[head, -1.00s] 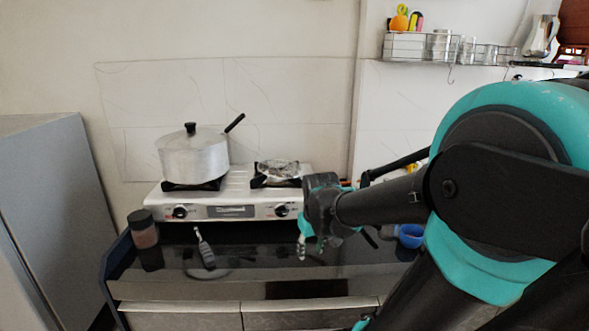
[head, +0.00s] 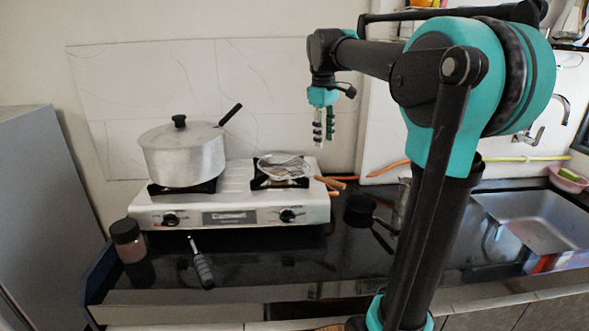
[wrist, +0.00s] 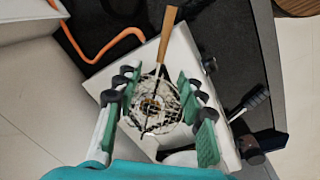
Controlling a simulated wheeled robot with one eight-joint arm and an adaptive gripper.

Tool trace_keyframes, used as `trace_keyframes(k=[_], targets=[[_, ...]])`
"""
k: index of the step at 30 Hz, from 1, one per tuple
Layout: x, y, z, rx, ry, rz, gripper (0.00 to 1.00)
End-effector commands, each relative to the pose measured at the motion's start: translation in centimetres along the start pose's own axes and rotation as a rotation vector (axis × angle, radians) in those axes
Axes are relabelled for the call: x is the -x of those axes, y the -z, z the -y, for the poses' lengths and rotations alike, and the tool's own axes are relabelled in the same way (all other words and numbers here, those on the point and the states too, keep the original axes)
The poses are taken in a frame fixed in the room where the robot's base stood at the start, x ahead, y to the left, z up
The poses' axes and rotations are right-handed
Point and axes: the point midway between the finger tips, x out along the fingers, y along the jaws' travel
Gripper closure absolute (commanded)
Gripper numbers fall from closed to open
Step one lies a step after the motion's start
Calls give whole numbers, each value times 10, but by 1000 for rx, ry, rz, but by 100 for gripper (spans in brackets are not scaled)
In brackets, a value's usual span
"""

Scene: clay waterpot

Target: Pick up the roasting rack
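The roasting rack (head: 283,165) is a round wire mesh with a wooden handle (head: 328,183). It lies on the right burner of the white gas stove (head: 240,208), its handle pointing right. My gripper (head: 323,138) hangs above and a little right of the rack, pointing down, apart from it. In the wrist view the rack (wrist: 158,104) appears between the spread green-and-black fingers of my gripper (wrist: 160,92), with its handle pointing up the picture. The gripper is open and empty.
A lidded metal pot (head: 183,157) stands on the left burner. A brown jar (head: 127,240) and a dark-handled utensil (head: 203,267) are on the black counter in front. A black pan (head: 360,208) lies right of the stove, and a sink (head: 535,220) is farther right.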

Motion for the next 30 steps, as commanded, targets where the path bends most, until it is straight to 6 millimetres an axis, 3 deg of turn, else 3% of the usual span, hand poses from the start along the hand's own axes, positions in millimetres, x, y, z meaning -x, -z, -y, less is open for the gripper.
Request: trace_keyframes(k=[12, 20, 30], targets=[[-78, 0, 0, -1, 0, -1, 60], [-95, -1, 1, -1, 0, -1, 60], [-138, -4, 5, -2, 0, -1, 60]])
